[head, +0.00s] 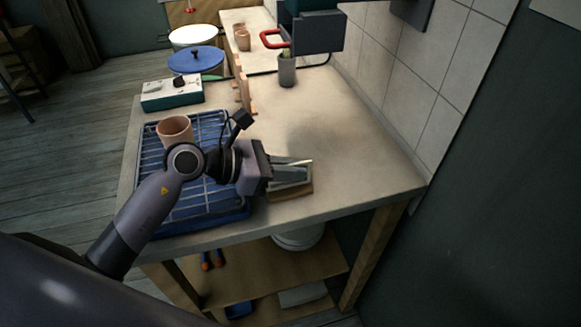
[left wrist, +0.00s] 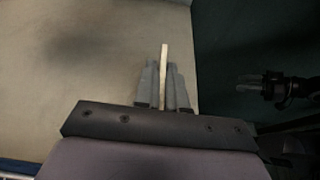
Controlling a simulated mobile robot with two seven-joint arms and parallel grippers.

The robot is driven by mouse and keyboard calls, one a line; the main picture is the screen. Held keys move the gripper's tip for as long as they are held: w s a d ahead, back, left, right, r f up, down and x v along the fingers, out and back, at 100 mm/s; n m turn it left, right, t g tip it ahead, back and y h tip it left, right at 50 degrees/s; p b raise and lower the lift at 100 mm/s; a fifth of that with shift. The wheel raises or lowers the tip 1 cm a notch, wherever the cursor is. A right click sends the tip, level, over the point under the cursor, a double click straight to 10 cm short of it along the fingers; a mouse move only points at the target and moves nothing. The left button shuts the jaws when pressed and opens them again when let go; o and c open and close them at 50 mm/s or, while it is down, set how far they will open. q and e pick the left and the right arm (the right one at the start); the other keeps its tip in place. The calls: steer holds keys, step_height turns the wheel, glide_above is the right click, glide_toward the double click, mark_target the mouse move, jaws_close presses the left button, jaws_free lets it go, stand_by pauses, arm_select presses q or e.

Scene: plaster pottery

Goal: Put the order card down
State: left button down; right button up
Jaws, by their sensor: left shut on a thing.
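My left gripper (head: 290,174) is over the near part of the tabletop (head: 345,165), right of the blue rack. It is shut on the order card (left wrist: 163,68), a thin pale piece seen edge-on between the fingers in the left wrist view. In the head view only a thin light edge of the card (head: 302,162) shows. A flat brown wooden piece (head: 291,194) lies just below the fingers, partly hidden by them. I cannot tell whether the card touches it. My right gripper (left wrist: 250,83) shows small at the right of the left wrist view; its finger gap is unclear.
A blue wire rack (head: 210,205) with a clay cup (head: 175,130) stands left of the gripper. A tiled wall (head: 400,75) bounds the right side. The tabletop's middle is clear.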

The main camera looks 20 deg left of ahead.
arm_select(q)
steer(key=c, duration=1.2)
jaws_free()
steer(key=shift+r, duration=0.15)
steer(key=shift+s+a, duration=0.15)
steer(key=shift+a, duration=0.15)
steer(key=b+v, duration=0.1)
steer(key=v, duration=0.9)
steer(key=shift+b, duration=0.35)
steer(key=shift+s+a+r, duration=0.35)
steer(key=shift+a, duration=0.1)
